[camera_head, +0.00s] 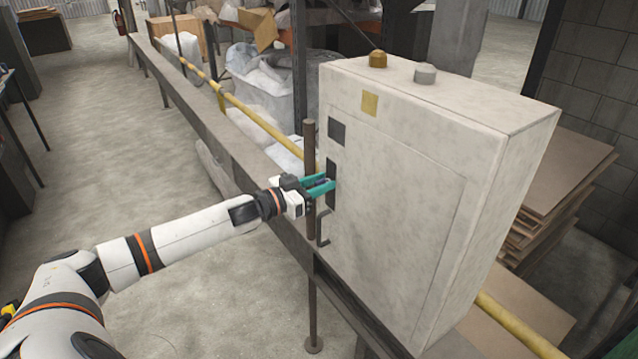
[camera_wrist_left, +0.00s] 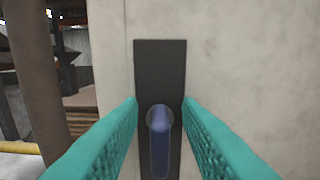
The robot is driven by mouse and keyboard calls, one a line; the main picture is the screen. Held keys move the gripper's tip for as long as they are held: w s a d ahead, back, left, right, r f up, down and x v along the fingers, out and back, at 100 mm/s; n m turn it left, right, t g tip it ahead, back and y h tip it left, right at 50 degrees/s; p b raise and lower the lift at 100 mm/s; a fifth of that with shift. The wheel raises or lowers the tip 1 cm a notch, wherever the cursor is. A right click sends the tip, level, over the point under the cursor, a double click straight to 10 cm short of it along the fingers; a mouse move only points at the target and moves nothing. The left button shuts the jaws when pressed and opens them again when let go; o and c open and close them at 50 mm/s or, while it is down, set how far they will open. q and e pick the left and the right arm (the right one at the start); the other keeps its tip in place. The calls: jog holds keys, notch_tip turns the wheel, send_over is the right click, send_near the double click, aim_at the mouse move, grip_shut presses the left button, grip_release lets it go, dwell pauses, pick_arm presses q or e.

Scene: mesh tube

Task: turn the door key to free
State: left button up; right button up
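A beige cabinet (camera_head: 400,190) stands on a rail, with dark plates along the left side of its front face. My left gripper (camera_head: 325,187) reaches to the lower dark plate (camera_head: 331,170), its teal fingers pointing at the cabinet. In the left wrist view a blue key (camera_wrist_left: 160,140) stands upright on the dark plate (camera_wrist_left: 160,65). The teal fingers of my left gripper (camera_wrist_left: 160,130) are on either side of the key, with a visible gap on each side. The key's lower end nears the picture's bottom edge. My right gripper is not in view.
A dark handle (camera_head: 323,228) sticks out below the plate. A brown vertical post (camera_head: 309,150) stands just left of the cabinet, close to my left wrist. A yellow pipe (camera_head: 250,112) and a metal rail run behind. Stacked boards (camera_head: 550,200) lie at the right.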

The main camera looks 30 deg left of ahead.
pick_arm(q)
grip_shut()
jog(key=shift+m, duration=0.4)
jog(key=m, duration=0.2)
jog(key=shift+d+m, duration=0.1)
jog(key=shift+m, duration=0.3)
jog(key=m, duration=0.3)
jog(key=shift+s+d+f+m, duration=0.1)
jog(key=shift+m, duration=0.2)
jog(key=m, duration=0.3)
jog(key=m+b, duration=0.1)
jog(key=m, duration=0.3)
jog(key=m+b, duration=0.1)
jog(key=m, duration=0.2)
jog(key=shift+s+d+f+m, duration=0.1)
jog(key=shift+d+f+m, duration=0.1)
jog(key=shift+f+m, duration=0.2)
grip_release()
